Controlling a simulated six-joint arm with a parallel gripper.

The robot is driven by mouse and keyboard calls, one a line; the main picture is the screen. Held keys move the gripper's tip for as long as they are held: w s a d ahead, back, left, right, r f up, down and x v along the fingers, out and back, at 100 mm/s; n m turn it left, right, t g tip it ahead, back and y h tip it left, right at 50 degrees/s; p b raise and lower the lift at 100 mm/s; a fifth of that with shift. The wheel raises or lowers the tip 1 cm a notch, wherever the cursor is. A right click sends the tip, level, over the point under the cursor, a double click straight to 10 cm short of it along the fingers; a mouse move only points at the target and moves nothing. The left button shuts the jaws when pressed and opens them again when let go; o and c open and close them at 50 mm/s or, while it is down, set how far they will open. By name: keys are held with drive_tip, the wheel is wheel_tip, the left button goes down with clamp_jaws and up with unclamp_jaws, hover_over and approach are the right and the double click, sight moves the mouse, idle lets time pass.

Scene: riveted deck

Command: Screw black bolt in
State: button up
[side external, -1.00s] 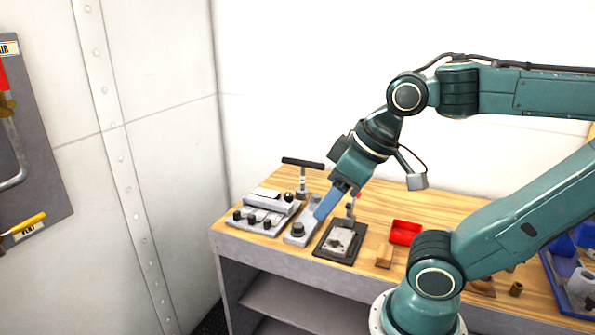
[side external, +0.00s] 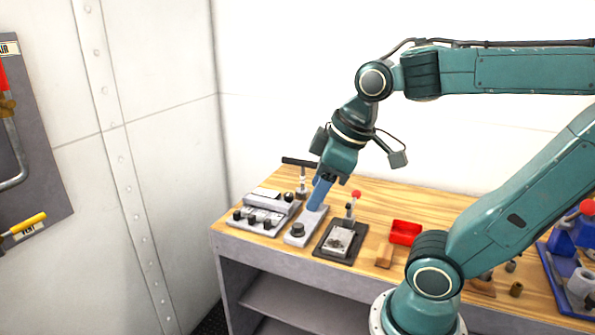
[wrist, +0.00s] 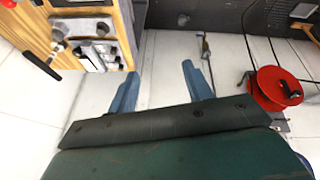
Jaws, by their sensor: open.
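A black bolt-like round head (side external: 298,229) stands on a small grey block (side external: 296,240) near the front left of the wooden bench; I cannot tell for sure that it is the bolt. Beside it on the left is a grey fixture (side external: 251,222) with several black knobs. My gripper (side external: 316,207) points down above the back of the small grey block, its blue fingers behind and right of the black head. In the wrist view my gripper (wrist: 160,68) has its two blue fingers apart, with nothing between them.
A black T-handle (side external: 301,162) rises behind the block. A dark plate with a metal vise-like part (side external: 340,240) and a red-knobbed lever (side external: 356,195) stand to the right. Farther right are a red bin (side external: 404,232) and a wooden block (side external: 385,256).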

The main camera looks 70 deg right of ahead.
drive_tip(key=w+d+f+n+g, duration=0.2)
drive_tip(key=w+d+n+g, duration=0.1)
drive_tip(key=w+d+n, duration=0.5)
drive_tip(key=n+g, duration=0.2)
drive_tip(key=n, duration=0.6)
hover_over(298, 225)
wheel_tip(298, 225, down, 8)
drive_tip(key=shift+r, duration=0.15)
wheel_tip(298, 225, down, 14)
drive_tip(key=shift+r, duration=0.1)
drive_tip(key=c, duration=1)
